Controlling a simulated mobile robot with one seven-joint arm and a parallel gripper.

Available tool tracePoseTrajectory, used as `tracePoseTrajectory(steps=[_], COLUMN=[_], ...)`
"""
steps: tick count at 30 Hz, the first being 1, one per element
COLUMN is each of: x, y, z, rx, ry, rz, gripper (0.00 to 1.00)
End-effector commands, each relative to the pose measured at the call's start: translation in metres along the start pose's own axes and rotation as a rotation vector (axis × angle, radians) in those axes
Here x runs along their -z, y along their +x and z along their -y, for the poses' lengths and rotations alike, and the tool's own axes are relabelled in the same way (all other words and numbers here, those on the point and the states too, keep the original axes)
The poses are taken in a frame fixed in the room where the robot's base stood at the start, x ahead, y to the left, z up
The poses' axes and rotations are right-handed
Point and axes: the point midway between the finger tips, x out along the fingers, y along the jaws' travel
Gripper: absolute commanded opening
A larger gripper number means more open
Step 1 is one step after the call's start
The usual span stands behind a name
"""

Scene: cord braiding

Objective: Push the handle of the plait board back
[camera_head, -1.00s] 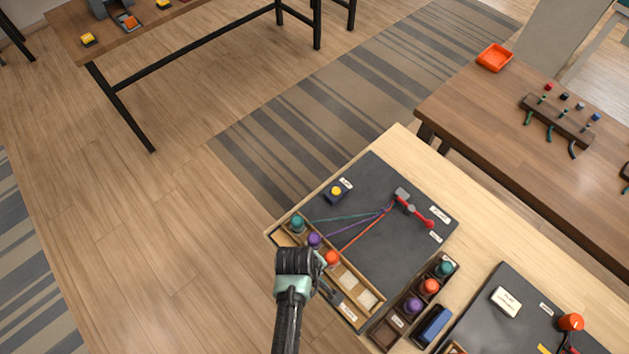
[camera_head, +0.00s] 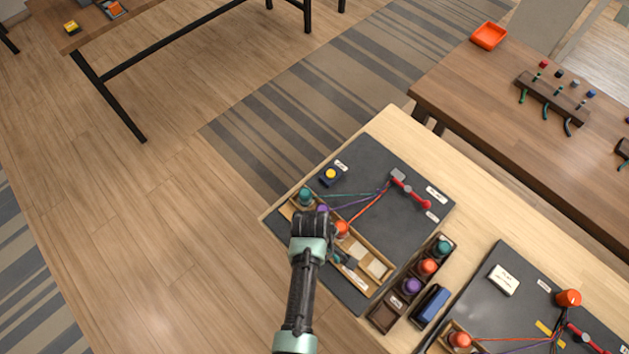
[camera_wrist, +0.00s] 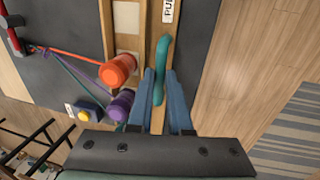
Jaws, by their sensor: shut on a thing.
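The plait board is a wooden sliding frame (camera_head: 366,289) on a dark mat, with a teal bobbin (camera_head: 305,195), a purple bobbin (camera_wrist: 121,105) and an orange bobbin (camera_wrist: 118,70). Its teal handle (camera_wrist: 161,70) stands on the front wooden strip (camera_wrist: 154,25), by a label. My gripper (camera_wrist: 159,74) is shut on the handle, one blue finger on each side. In the head view my gripper (camera_head: 310,226) covers the handle and part of the frame's front. Cords run from the bobbins to a red-handled clamp (camera_head: 410,190).
A dark rack (camera_head: 385,317) with several bobbins and a blue block (camera_head: 431,305) stand to the right. A second mat (camera_head: 478,300) with another cord set lies beyond them. A yellow-topped button (camera_head: 330,174) sits behind the frame. Open floor lies left of the table.

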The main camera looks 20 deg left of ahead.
Motion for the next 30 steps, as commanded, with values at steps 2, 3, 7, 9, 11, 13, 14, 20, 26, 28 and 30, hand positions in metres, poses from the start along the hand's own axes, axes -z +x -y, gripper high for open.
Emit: tracePoseTrajectory(steps=[2,3,7,9,11,13,14,20,26,28,30], x=[0.0,0.0,0.0,0.0,0.0,0.0,0.0,0.0,0.0,0.0,0.0], y=[0.001,0.001,0.0,0.0,0.0,0.0,0.0,0.001,-0.004,-0.009,-0.018], z=[-0.006,-0.006,-0.007,-0.007,-0.007,-0.007,-0.007,-0.005,-0.005,-0.004,-0.004], rx=[-0.007,-0.008,-0.01,-0.011,-0.012,-0.011,-0.01,-0.007,-0.007,-0.006,-0.007], ry=[0.001,0.001,0.002,0.003,0.003,0.003,0.002,0.001,0.001,0.0,0.001], rz=[-0.003,-0.003,-0.003,-0.003,-0.003,-0.002,-0.002,-0.002,-0.003,-0.003,-0.004], gripper=[0.0,0.0,0.0,0.0,0.28,0.41,0.46,0.47,0.47,0.47,0.47])
